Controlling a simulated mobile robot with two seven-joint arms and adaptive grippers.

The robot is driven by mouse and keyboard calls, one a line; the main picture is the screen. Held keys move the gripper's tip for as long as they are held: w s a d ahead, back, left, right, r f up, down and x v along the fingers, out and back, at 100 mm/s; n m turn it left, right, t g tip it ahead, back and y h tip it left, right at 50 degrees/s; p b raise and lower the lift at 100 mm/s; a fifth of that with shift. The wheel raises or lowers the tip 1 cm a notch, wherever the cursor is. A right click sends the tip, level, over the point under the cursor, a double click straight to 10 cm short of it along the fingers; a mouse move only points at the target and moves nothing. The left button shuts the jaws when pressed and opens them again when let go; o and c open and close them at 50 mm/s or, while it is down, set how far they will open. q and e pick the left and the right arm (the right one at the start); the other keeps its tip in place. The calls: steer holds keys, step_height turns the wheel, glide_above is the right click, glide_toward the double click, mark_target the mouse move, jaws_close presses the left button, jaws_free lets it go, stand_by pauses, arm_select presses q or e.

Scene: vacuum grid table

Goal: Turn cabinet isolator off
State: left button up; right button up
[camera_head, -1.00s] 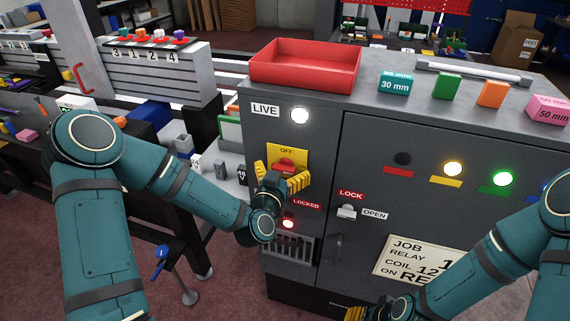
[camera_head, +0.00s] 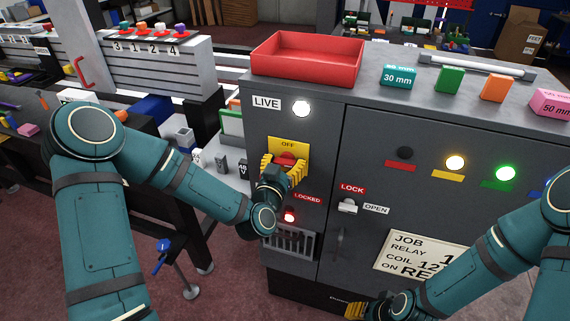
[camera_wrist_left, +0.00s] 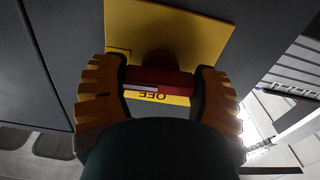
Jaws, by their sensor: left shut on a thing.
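The cabinet isolator is a red rotary handle (camera_head: 286,158) on a yellow plate (camera_head: 289,146) marked OFF, on the grey cabinet's left front. My left gripper (camera_head: 283,171) is in front of it. In the left wrist view the red handle (camera_wrist_left: 160,82) lies crosswise between the two yellow fingers of my left gripper (camera_wrist_left: 160,90), which are shut on it. The fingers hide part of the handle in the head view. My right gripper (camera_head: 355,311) shows only its yellow fingers at the bottom edge, low before the cabinet.
A small LOCK/OPEN latch (camera_head: 348,206) sits right of my left gripper. A red tray (camera_head: 307,77) and several labelled blocks lie on the cabinet top.

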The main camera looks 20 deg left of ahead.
arm_select(q)
steer(key=n+b, duration=0.4)
steer(key=n, duration=0.2)
steer(key=shift+f+n, duration=0.15)
steer(key=shift+n, duration=0.15)
steer(key=n+b, duration=0.4)
steer(key=n, duration=0.2)
steer(key=shift+n+b, duration=1.1)
steer(key=shift+n, duration=1.3)
steer(key=o, duration=1.2)
steer(key=shift+r, duration=0.25)
